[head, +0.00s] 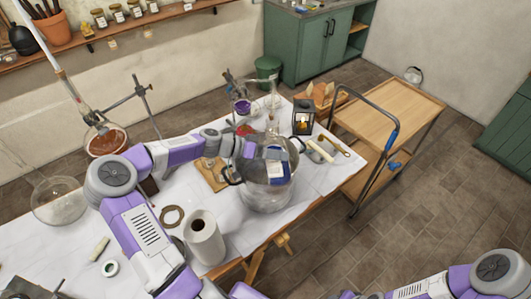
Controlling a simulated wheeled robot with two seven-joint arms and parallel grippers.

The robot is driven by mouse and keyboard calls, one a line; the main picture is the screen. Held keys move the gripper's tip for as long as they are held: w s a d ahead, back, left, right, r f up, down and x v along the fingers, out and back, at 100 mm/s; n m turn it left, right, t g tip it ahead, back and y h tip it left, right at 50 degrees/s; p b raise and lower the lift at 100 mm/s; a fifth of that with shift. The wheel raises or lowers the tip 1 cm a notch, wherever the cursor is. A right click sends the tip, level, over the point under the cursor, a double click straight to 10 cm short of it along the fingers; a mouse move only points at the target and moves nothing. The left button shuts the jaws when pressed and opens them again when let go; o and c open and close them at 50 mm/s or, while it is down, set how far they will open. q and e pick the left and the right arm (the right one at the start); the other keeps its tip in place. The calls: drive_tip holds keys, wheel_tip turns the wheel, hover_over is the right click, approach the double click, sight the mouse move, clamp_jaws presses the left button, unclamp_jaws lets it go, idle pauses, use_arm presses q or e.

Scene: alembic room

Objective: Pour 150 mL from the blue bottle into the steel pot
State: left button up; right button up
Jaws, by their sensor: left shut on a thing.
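The steel pot (266,196) stands on the white-covered table near its right part, a round shiny vessel. A blue-and-white patch, seemingly the blue bottle (279,171), shows over the pot's mouth. It looks tilted, but its neck and any liquid stream are too small to make out. My left gripper (252,149) is at the pot's upper rim in the picture, next to the bottle, and is shut on it. The fingertips are partly lost against the bottle and pot. My right arm shows at the bottom right; its gripper is out of view.
A wooden cart (388,101) is to the right. Round flasks (59,201) stand at left.

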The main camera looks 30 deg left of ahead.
use_arm(q)
drive_tip(key=shift+f+n+h, duration=0.3)
drive_tip(key=shift+f+n, duration=0.1)
drive_tip(key=shift+f, duration=0.4)
drive_tip(key=shift+d, duration=0.1)
drive_tip(key=shift+s+f, duration=0.1)
drive_tip(key=shift+f, duration=0.05)
drive_tip(key=shift+f, duration=0.2)
drive_tip(key=shift+s+d+f+n, duration=0.1)
drive_tip(key=shift+d+n, duration=0.05)
drive_tip(key=shift+n, duration=0.15)
drive_tip(key=shift+f, duration=0.25)
drive_tip(key=shift+h, duration=0.3)
